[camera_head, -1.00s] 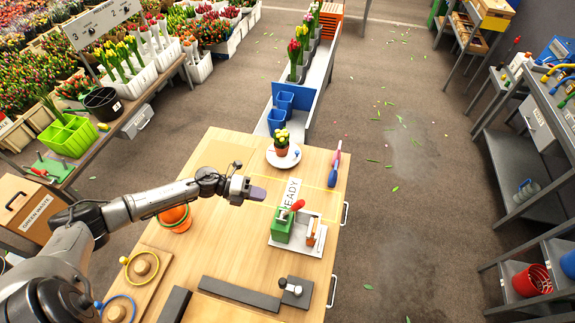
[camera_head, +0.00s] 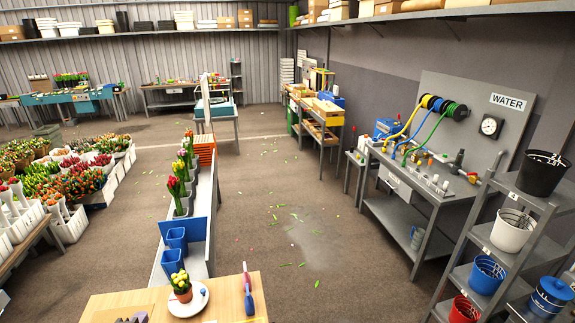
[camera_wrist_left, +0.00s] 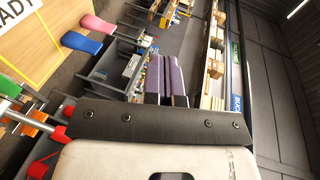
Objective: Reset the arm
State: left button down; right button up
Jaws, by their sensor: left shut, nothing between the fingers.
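Only the tip of my left gripper (camera_head: 133,318) shows, at the bottom edge of the head view, over the wooden table (camera_head: 105,302). It is shut and empty. The rest of my left arm is below the frame. In the left wrist view a pale and dark part of my own arm fills the lower middle. The table also shows in the left wrist view (camera_wrist_left: 40,32) at the upper left. My right gripper is in neither view.
A potted yellow tulip (camera_head: 181,285) stands on a white plate (camera_head: 200,304) near the table's far edge. Blue buckets (camera_head: 176,241) stand on the bench beyond. The floor (camera_head: 310,235) to the right is open, with scattered leaves.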

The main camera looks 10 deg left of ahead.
pick_arm(q)
jog(key=s+d+n+g+h+p, duration=0.4)
jog(key=s+d+n+g+p, duration=0.3)
jog(key=s+d, duration=2)
jog(key=s+n+g, duration=0.2)
jog(key=n+g, duration=0.1)
jog(key=n, duration=0.2)
jog(key=shift+s+g+h+p, duration=0.3)
jog(key=shift+s+g, duration=0.05)
jog(key=shift+g, duration=0.05)
